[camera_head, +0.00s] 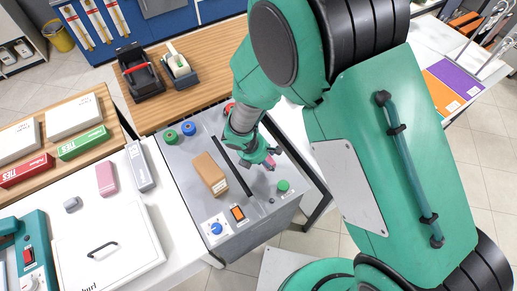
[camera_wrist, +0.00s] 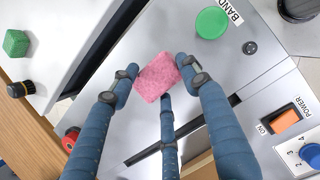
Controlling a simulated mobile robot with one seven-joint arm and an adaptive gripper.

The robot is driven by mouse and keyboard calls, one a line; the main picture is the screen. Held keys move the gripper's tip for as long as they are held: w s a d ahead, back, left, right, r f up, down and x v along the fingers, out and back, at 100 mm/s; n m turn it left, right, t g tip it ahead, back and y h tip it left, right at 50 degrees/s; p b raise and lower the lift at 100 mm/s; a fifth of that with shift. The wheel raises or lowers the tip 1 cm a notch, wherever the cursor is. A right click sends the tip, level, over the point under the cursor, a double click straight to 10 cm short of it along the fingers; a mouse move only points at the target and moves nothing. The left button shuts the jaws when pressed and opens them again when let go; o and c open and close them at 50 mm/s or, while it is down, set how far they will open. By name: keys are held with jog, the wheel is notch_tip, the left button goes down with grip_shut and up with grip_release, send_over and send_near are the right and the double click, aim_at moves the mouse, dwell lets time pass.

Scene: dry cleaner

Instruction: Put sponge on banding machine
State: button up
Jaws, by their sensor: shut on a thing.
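The banding machine (camera_head: 203,142) is a grey cabinet with a flat top, a dark slot, buttons and a knob. It fills much of the wrist view (camera_wrist: 262,82). My gripper (camera_head: 262,158) is over its right part, beyond the slot, near the green button. The pink sponge (camera_wrist: 158,77) is between my blue fingertips (camera_wrist: 161,80) in the wrist view, and my gripper is shut on it. In the head view only a bit of the sponge (camera_head: 270,163) shows. I cannot tell whether the sponge touches the top.
A brown box (camera_head: 210,173) sits on the machine, left of the slot. A green button (camera_head: 283,185) and an orange power switch (camera_head: 237,213) are on its front part. A pink block (camera_head: 106,178) and a grey box (camera_head: 140,165) lie on the white counter at left.

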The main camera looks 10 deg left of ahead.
jog(key=w+a, duration=0.1)
jog(key=w, duration=0.1)
jog(key=w+a, duration=0.3)
jog(key=w, duration=0.2)
jog(key=shift+a+f, duration=0.2)
jog(key=shift+f, duration=0.2)
jog(key=shift+f+b, duration=0.5)
jog(key=shift+f, duration=1.25)
jog(key=shift+f, duration=0.1)
jog(key=o, duration=0.8)
jog(key=shift+o, duration=0.2)
jog(key=p+v, duration=0.2)
jog(key=v, duration=1)
